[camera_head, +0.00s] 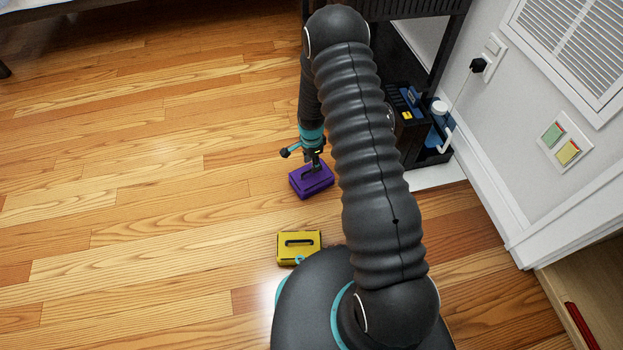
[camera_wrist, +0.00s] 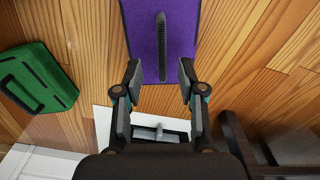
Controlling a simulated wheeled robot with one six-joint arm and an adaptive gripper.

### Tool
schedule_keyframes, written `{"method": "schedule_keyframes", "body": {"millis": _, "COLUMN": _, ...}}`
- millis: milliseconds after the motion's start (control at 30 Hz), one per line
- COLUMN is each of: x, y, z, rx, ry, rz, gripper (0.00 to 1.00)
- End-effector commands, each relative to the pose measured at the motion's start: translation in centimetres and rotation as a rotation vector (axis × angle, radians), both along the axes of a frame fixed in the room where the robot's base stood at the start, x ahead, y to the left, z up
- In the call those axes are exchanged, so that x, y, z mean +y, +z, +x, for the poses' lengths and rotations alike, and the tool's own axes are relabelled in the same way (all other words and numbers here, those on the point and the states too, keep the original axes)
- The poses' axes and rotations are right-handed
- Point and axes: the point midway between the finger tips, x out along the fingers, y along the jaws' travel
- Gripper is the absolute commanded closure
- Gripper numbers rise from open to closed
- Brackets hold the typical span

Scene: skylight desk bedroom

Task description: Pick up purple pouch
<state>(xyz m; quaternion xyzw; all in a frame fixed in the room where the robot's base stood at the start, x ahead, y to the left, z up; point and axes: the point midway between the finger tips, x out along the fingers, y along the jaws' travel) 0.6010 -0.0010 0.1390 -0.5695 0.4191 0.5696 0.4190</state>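The purple pouch (camera_head: 309,185) lies on the wooden floor in the head view, with a dark handle on top. It also shows in the wrist view (camera_wrist: 136,28) at the top middle, with its handle upright in the picture. My gripper (camera_head: 314,165) is at the pouch's far side in the head view, pointing down close over it. In the wrist view my gripper (camera_wrist: 160,75) is open, with one finger on each side of the near end of the handle. I see no clear contact, and the exact height above the pouch cannot be told.
A yellow pouch (camera_head: 299,257) lies on the floor close to my base. A green pouch (camera_wrist: 36,78) lies at the left in the wrist view. A dark shelf (camera_head: 425,143) with items stands right of the gripper, near the wall. The floor (camera_head: 130,180) at left is clear.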

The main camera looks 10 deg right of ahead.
Motion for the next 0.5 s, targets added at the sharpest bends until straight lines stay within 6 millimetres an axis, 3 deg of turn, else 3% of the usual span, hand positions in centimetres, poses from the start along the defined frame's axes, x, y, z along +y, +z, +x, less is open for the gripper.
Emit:
{"method": "schedule_keyframes", "body": {"millis": 300, "x": -0.1, "y": -3.9, "z": 0.2, "rx": 0.003, "ry": 0.0, "rz": 0.0, "gripper": 0.6}}
{"method": "schedule_keyframes", "body": {"millis": 500, "x": -0.1, "y": -5.2, "z": 0.3, "rx": -0.001, "ry": 0.0, "rz": 0.0, "gripper": 0.6}}
